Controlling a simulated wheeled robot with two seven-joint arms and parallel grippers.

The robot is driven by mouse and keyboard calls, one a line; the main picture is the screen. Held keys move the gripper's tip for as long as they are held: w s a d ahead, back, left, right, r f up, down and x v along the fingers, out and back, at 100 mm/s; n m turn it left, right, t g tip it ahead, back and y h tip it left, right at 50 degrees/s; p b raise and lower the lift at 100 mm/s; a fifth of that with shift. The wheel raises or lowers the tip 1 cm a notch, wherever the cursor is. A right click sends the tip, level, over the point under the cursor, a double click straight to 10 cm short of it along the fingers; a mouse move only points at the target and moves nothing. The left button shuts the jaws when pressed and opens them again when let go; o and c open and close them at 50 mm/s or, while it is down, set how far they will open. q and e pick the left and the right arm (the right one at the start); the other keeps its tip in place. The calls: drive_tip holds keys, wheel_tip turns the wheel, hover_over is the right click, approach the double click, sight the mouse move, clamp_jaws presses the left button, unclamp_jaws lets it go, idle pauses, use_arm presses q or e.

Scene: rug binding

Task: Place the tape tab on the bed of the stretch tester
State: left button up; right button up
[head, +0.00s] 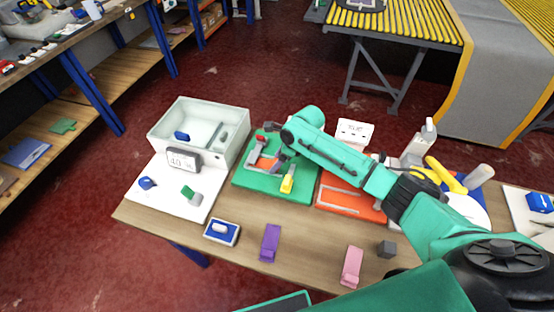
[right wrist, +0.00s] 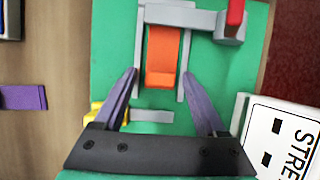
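The stretch tester is a green board (head: 245,183) with grey fittings and a red-topped part; its board also shows in the right wrist view (right wrist: 115,35). An orange tab (right wrist: 162,55), which looks like the tape tab, lies between two grey rails, below a grey crossbar. It shows partly in the head view (head: 267,162). My right gripper (right wrist: 158,80) is open, its purple-grey fingers spread on either side of the tab's near end. It also shows over the tester in the head view (head: 277,153). Whether the fingers touch the rails cannot be told. My left gripper is out of view.
A yellow block (head: 287,183) sits on the board's near edge. A white sign (head: 353,133) stands behind. Purple (head: 270,243) and pink (head: 351,267) pieces lie in front. A pale basin (head: 170,120) is left, an orange plate (head: 340,197) right. Bare wood shows in front.

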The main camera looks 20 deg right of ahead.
drive_tip(key=v, duration=1.2)
drive_tip(key=shift+b, duration=0.4)
drive_tip(key=shift+a, duration=0.1)
